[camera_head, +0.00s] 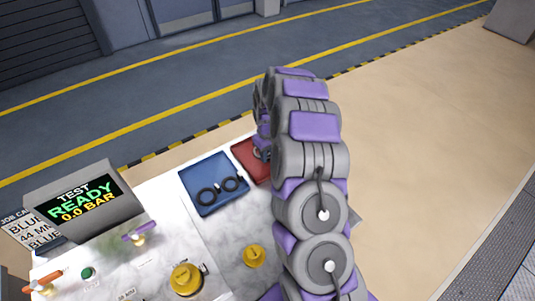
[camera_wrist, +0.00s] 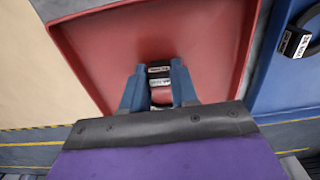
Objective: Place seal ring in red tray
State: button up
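The red tray (camera_wrist: 100,45) fills the middle of the wrist view; in the head view its left part (camera_head: 243,150) shows beside my arm. My gripper (camera_wrist: 159,72) is over the tray, with its two blue fingers on either side of a small black piece with white labels. This looks like the labelled part of a seal ring (camera_wrist: 159,70), and the fingers appear shut on it. Most of this ring is hidden by the gripper. I cannot tell whether it touches the tray floor. In the head view my arm hides the gripper.
The blue tray (camera_head: 190,180) is left of the red tray and holds two black rings (camera_head: 207,197) (camera_head: 231,184). Yellow caps (camera_head: 186,279) (camera_head: 254,256), a purple-handled valve (camera_head: 140,232) and a test display (camera_head: 83,200) stand on the white bench. Open floor lies to the right.

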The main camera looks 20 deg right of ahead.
jog(key=o, duration=0.4)
jog(key=shift+d, duration=0.15)
jog(key=shift+o, duration=0.2)
jog(key=shift+r, duration=0.1)
notch_tip(320, 180, up, 11)
jog(key=p, duration=0.3)
jog(key=s+a+r, duration=0.6)
jog(key=s+r, duration=0.1)
jog(key=r, duration=0.1)
jog(key=s+a+r, duration=0.2)
jog(key=s, duration=0.9)
jog(key=s+a+r+m+g, duration=0.1)
jog(key=s+a+r, duration=0.1)
jog(key=s, duration=1)
jog(key=s+a+r+m, duration=0.1)
jog(key=s+a+r, duration=0.1)
jog(key=s, duration=1)
jog(key=shift+a+g, duration=0.4)
jog(key=shift+a, duration=0.05)
jog(key=shift+r, duration=0.1)
